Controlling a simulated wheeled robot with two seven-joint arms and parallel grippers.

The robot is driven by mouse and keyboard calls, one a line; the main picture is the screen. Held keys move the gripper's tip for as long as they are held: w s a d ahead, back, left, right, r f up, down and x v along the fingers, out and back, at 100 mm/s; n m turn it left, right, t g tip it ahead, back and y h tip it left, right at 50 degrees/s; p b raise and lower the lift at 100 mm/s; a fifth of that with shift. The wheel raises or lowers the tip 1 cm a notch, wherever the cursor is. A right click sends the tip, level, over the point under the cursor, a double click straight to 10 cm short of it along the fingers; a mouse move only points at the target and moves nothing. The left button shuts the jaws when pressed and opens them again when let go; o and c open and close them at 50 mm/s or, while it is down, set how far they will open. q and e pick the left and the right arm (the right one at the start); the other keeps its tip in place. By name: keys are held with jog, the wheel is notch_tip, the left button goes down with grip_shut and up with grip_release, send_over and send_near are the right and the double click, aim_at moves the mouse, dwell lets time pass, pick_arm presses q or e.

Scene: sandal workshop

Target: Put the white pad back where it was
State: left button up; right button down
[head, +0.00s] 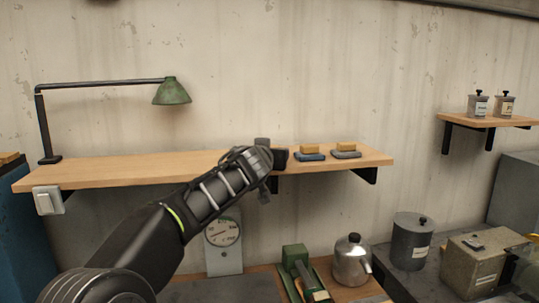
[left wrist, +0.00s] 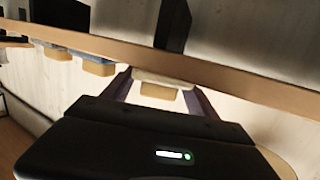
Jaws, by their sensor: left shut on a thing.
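The white pad (left wrist: 165,80) with its tan block (left wrist: 158,92) is between the two fingers of my left gripper (left wrist: 160,84) in the left wrist view. The gripper is shut on it, right at the shelf's edge; I cannot tell whether the pad touches the shelf. In the head view my left gripper (head: 277,158) is at the wooden shelf (head: 130,172), just left of the blue pad, and the white pad is hidden behind it. My right gripper is not in view.
A blue pad (head: 308,157) and a grey pad (head: 346,155), each with a tan block, sit on the shelf to the right. A green lamp (head: 172,92) stands at the shelf's left. Below are a kettle (head: 352,262), a dial scale (head: 223,235) and a dark canister (head: 411,242).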

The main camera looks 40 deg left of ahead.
pick_arm(q)
jog(key=shift+f+b, duration=0.25)
jog(key=shift+b, duration=0.05)
jog(key=o, duration=1.3)
jog(key=shift+r, duration=0.1)
jog(key=shift+o, duration=0.2)
jog(key=shift+r, duration=0.1)
jog(key=shift+r+p, duration=0.2)
jog(key=shift+p, duration=0.25)
jog(key=shift+s+d+f+b, duration=0.15)
jog(key=shift+s+b, duration=0.1)
jog(key=shift+b, duration=0.15)
jog(key=b+v, duration=0.4)
jog(key=v, duration=0.7)
jog(key=shift+s, duration=0.2)
jog(key=shift+d, duration=0.1)
